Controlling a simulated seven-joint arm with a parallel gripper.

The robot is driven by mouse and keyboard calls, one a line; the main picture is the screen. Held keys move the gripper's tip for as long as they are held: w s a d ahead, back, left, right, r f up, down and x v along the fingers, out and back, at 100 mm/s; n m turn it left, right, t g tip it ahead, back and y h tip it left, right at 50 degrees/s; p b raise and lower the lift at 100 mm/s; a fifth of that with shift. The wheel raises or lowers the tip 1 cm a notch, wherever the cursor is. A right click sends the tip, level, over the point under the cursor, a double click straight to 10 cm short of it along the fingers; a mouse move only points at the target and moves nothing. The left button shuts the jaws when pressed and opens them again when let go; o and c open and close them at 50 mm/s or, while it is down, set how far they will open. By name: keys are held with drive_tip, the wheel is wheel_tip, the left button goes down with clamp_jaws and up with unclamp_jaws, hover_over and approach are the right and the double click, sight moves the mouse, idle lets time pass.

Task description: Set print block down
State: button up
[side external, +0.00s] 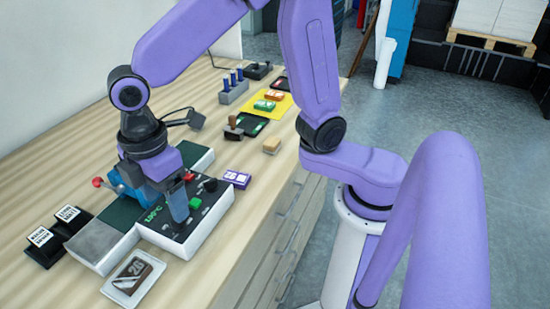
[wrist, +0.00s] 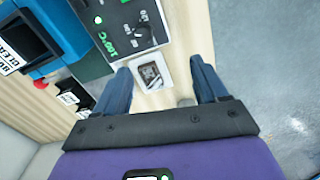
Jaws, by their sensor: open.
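Which thing is the print block is not certain. A dark flat piece with light markings (side external: 132,276) lies on a small white tray (side external: 153,284) at the bench's front; it also shows in the wrist view (wrist: 150,73), on its white tray (wrist: 166,61). A purple block with a white label (side external: 236,178) lies right of the control panel. My gripper (side external: 180,212) is over the control panel (side external: 205,228) in the side view. In the wrist view my gripper (wrist: 162,80) is open, its blue fingers wide apart, and nothing is held between them.
Two black holders with white labels (side external: 58,232) stand at left. Behind my gripper are a wooden-handled stamp (side external: 233,130), a tan block (side external: 271,145) and a yellow mat (side external: 284,108) with coloured blocks. The bench's right edge drops to the floor.

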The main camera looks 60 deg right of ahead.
drive_tip(key=s+d+f+m, duration=0.1)
drive_tip(key=s+d+m, duration=0.2)
drive_tip(key=s+d, duration=1.3)
drive_tip(key=d, duration=0.3)
drive_tip(key=shift+m, duration=0.3)
